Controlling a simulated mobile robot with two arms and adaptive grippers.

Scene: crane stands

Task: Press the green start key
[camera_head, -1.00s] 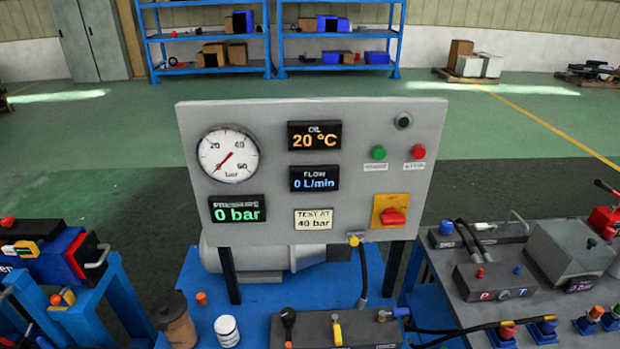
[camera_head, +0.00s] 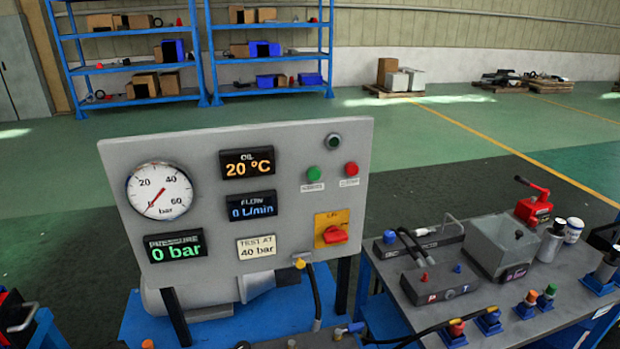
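The green start key (camera_head: 313,173) is a small round button on the right side of the grey control panel (camera_head: 215,140), above a white label. A red button (camera_head: 351,169) sits just right of it, and a dark round lamp (camera_head: 333,141) is above them. The displays read 20 °C oil (camera_head: 247,162), 0 L/min flow (camera_head: 251,205) and 0 bar pressure (camera_head: 175,248). The gauge (camera_head: 159,191) needle points near zero. Neither of my grippers is in view.
A grey bench (camera_head: 400,300) to the right holds a metal tank (camera_head: 503,246), a red hand pump (camera_head: 534,207) and several coloured couplings. A blue stand (camera_head: 220,325) carries the panel. Open green floor lies behind, with blue shelves (camera_head: 205,60) at the back.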

